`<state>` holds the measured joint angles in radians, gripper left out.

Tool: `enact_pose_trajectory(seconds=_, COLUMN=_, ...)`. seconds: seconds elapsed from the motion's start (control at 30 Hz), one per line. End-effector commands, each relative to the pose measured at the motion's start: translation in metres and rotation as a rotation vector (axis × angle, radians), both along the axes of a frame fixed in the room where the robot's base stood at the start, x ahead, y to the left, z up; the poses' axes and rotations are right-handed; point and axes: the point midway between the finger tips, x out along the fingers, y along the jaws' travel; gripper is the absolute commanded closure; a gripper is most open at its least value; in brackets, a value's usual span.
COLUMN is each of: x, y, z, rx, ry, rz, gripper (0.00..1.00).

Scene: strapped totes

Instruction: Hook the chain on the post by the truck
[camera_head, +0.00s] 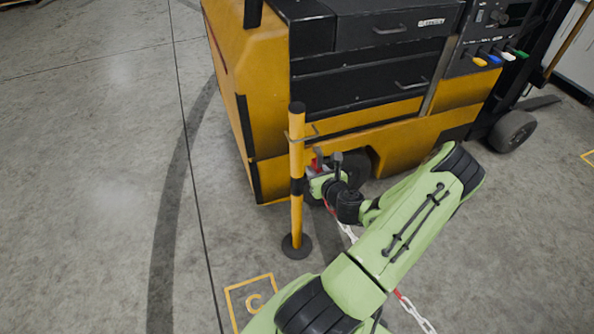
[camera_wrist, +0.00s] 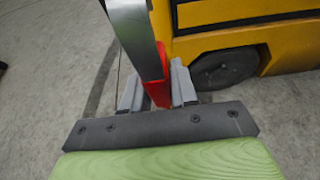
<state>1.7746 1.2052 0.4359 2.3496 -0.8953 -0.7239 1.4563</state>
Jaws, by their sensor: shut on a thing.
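The yellow post (camera_head: 297,210) with a black band and black round base stands upright in front of the truck (camera_head: 405,130). A thin metal hook or ring sticks out from the post near its upper part. My gripper (camera_head: 316,168) is just right of the post, below that ring. In the wrist view my gripper (camera_wrist: 157,88) is shut on a red piece of the chain (camera_wrist: 150,65), with a grey metal part above it. The red and white chain (camera_head: 413,312) runs from my gripper down behind my arm to the lower right. Its middle is hidden by my arm.
The yellow and black truck fills the space behind the post, with a wheel (camera_wrist: 224,68) close by in the wrist view. A yellow floor marking (camera_head: 250,297) lies near the post base. The floor on the left is clear.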

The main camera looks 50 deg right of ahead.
Motion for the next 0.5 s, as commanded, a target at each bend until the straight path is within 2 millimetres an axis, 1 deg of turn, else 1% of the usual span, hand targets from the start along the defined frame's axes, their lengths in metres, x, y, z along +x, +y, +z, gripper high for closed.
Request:
enact_pose_trajectory(seconds=0.1, x=0.007, y=-0.004, z=0.003, rx=-0.002, ry=-0.001, rz=0.003, gripper=1.0)
enact_pose_trajectory(seconds=0.5, x=0.04, y=-0.022, z=0.004, rx=-0.002, ry=-0.002, rz=0.006, gripper=1.0)
